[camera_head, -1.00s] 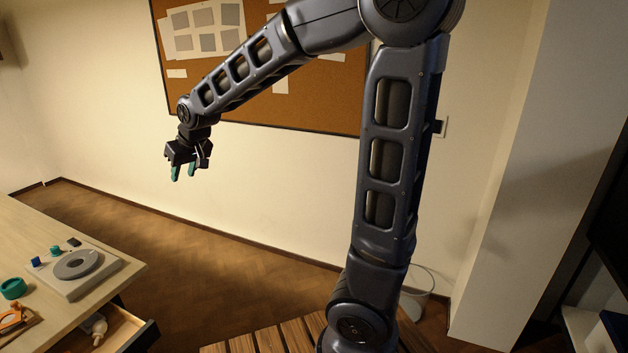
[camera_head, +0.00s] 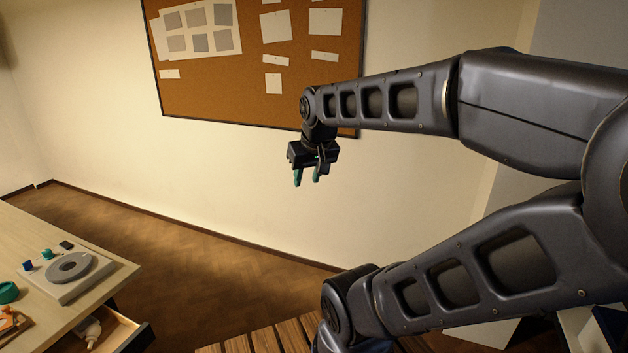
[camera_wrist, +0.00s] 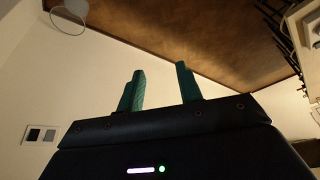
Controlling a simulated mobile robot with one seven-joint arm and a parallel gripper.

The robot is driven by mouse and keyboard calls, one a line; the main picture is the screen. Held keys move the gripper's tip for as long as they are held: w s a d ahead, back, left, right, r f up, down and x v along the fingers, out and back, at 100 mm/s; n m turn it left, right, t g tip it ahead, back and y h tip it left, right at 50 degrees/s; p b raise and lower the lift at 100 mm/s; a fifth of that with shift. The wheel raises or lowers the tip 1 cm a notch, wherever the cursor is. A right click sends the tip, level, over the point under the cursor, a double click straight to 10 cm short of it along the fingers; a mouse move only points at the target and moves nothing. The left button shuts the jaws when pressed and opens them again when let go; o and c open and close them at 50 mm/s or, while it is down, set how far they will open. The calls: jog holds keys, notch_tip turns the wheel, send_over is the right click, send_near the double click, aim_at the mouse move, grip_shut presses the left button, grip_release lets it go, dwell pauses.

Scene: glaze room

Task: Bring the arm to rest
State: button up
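My gripper (camera_head: 307,177) hangs from the folded arm in front of the wall, below the cork board, with its teal fingers pointing down. The fingers are apart, with nothing between them. In the wrist view my gripper (camera_wrist: 160,88) also shows two teal fingers with a clear gap and nothing held. The arm's lower link leans to the right, and the forearm reaches back to the left. The gripper is clear of the table and touches nothing.
A table (camera_head: 95,225) stands at the left with a grey round device (camera_head: 68,267) and a teal ring (camera_head: 8,292) on it. Its drawer (camera_head: 112,331) is open with a white item inside. The cork board (camera_head: 270,95) hangs behind the gripper. The floor between table and wall is clear.

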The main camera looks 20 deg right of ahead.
jog(key=shift+s+d+f, duration=0.15)
jog(key=shift+s+d, duration=0.1)
jog(key=shift+s, duration=0.2)
jog(key=shift+s+d+f, duration=0.1)
jog(key=shift+s+d, duration=0.15)
jog(key=shift+s, duration=0.2)
dwell(0.8)
